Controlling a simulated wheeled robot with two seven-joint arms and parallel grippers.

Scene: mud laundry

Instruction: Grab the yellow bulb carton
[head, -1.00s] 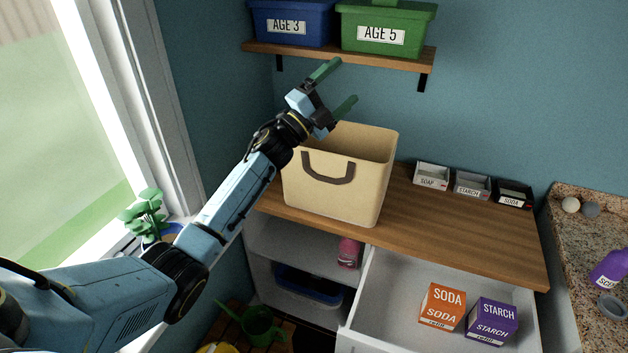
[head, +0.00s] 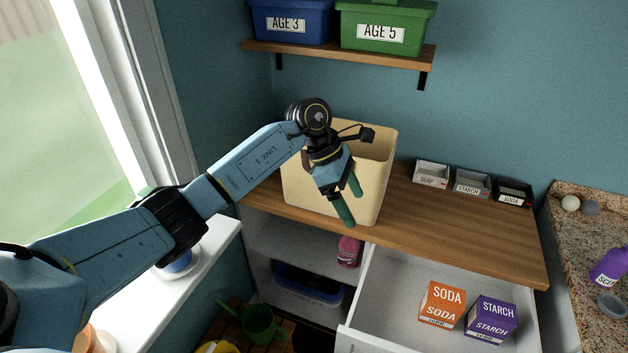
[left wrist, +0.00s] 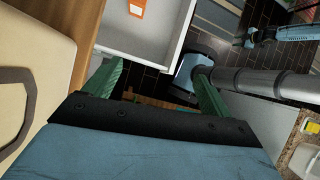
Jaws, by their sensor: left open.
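I cannot make out a yellow bulb carton in either view. A yellow thing (head: 216,347) shows at the bottom edge of the head view, cut off, too little to name. My left gripper (head: 348,205) is open and empty, with green fingers pointing down in front of the beige bin (head: 300,190). In the left wrist view the open fingers (left wrist: 158,85) have nothing between them, and the bin (left wrist: 35,70) is at the left.
An open drawer (head: 385,300) holds an orange soda box (head: 441,304) and a purple starch box (head: 490,321). Small labelled trays (head: 472,183) stand on the wooden counter (head: 430,225). A green watering can (head: 258,325) is low down. A shelf (head: 350,55) with bins hangs above.

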